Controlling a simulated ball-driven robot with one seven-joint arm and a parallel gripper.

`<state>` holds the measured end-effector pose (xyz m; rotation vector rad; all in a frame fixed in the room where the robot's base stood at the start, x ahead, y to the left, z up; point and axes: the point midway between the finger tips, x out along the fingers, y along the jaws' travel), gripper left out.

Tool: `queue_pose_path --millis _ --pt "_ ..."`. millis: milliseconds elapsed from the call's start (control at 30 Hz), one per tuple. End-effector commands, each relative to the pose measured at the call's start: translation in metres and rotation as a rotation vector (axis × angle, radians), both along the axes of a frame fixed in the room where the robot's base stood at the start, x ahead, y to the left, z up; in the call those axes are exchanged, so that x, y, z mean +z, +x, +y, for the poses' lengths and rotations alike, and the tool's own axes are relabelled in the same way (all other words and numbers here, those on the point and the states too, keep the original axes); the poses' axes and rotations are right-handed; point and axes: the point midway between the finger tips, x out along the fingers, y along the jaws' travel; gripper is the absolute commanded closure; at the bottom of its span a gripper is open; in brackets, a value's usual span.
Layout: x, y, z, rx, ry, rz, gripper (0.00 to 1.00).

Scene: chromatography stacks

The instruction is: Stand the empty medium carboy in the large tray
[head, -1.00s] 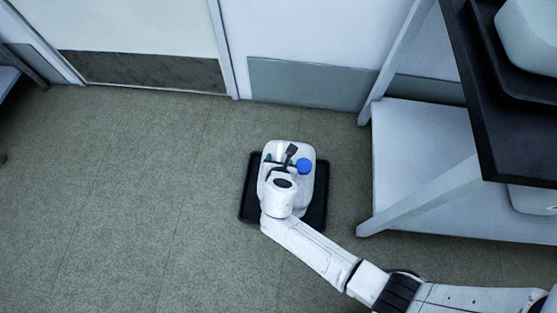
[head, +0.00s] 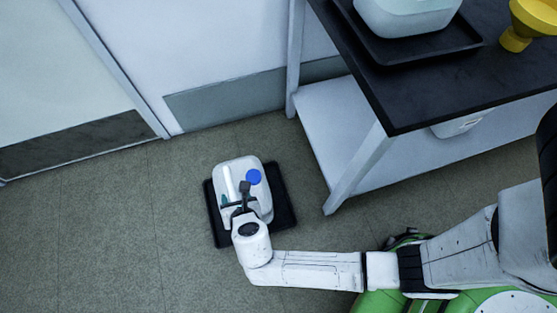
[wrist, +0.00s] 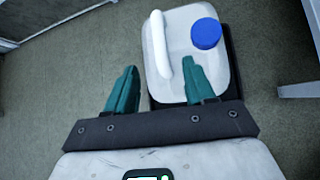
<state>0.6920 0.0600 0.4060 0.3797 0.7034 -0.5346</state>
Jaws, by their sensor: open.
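A white carboy (head: 243,167) with a blue cap and a white top handle stands upright in a black tray (head: 284,208) on the floor. The carboy's top also shows in the wrist view (wrist: 205,65), with the tray's edge along its right side. Whether it is empty cannot be told. My gripper (head: 238,196) is over the near side of the carboy, its teal fingers apart. In the wrist view my gripper (wrist: 159,64) is open, with the near end of the handle between its fingertips in the picture. Whether a finger touches the handle is unclear.
A dark-topped bench (head: 420,85) stands to the right, holding another black tray (head: 385,50) with a pale container (head: 405,12) and a yellow funnel (head: 530,22). Its lower shelf (head: 335,125) is white. Open floor lies left of the floor tray; a wall is behind.

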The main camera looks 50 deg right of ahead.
Motion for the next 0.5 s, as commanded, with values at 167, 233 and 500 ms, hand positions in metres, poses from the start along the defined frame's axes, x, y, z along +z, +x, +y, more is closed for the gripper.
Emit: queue_pose_path --millis 167,233,500 --pt "0.004 -0.003 -0.015 -0.107 0.065 -0.009 0.46" --pt "0.009 -0.010 -0.035 -0.263 0.159 -0.024 0.46" --pt "0.044 -0.079 -0.120 -1.268 0.718 -0.135 0.46"
